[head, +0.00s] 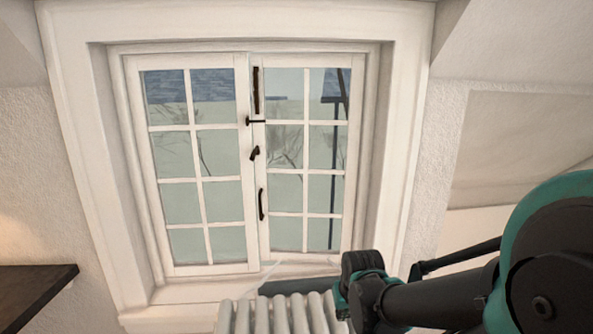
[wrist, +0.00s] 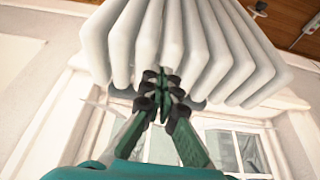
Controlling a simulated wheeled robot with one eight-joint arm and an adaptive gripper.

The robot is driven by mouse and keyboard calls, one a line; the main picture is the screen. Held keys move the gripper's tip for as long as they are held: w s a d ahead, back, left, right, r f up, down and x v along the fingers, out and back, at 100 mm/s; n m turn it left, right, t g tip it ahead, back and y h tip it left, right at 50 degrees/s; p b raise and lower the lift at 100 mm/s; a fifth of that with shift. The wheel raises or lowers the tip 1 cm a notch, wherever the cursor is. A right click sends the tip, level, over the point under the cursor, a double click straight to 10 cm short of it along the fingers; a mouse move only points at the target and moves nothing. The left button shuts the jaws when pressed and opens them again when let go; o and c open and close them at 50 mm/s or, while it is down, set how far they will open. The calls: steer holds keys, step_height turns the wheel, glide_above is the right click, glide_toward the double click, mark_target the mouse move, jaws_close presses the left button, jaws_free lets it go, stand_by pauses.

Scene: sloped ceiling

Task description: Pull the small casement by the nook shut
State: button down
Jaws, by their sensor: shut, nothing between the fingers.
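The white casement window fills the middle of the head view, with a left sash (head: 201,183) and a right sash (head: 306,170), each divided into small panes. Dark fittings sit along the right sash's meeting stile, including a small handle (head: 254,153) and a lower pull (head: 262,204). Both sashes look close to the frame; I cannot tell whether a small gap is left. My gripper (wrist: 160,95) is shut and empty in the wrist view, seen against the radiator's fins. Its fingertips are hidden in the head view. The window shows partly behind it in the wrist view (wrist: 228,145).
A white ribbed radiator (head: 283,315) stands below the sill (head: 180,292); it looms close in the wrist view (wrist: 215,45). A dark wooden surface (head: 30,290) is at lower left. Sloped ceiling and wall (head: 515,140) lie to the right of the window.

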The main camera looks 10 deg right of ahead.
steer(key=c, duration=2.3)
jaws_free()
steer(key=shift+o, duration=1.3)
steer(key=o, duration=0.5)
steer(key=w+a+r+n+y, duration=0.1)
steer(key=w+a, duration=0.1)
steer(key=w, duration=0.1)
steer(key=w+a+r+n+y, duration=0.1)
steer(key=w+a, duration=0.1)
steer(key=w, duration=0.2)
steer(key=w+a+r+n+y, duration=0.1)
steer(key=w+a+y, duration=0.1)
steer(key=w, duration=0.1)
steer(key=shift+w+a+r, duration=0.25)
steer(key=shift+w+r, duration=0.05)
steer(key=shift+w, duration=0.05)
steer(key=w+a+r+n+t+y, duration=0.15)
steer(key=w+n+y, duration=0.25)
steer(key=w, duration=0.6)
steer(key=w+r+n+y, duration=0.3)
steer(key=w+y, duration=0.2)
steer(key=w, duration=0.5)
steer(key=w+a+r+n+t+y, duration=0.1)
steer(key=w+r+n+y, duration=0.25)
steer(key=w, duration=0.75)
steer(key=x, duration=1.1)
steer(key=shift+s+a+f, duration=0.1)
steer(key=shift+a+f, duration=0.15)
steer(key=shift+a, duration=0.1)
jaws_close()
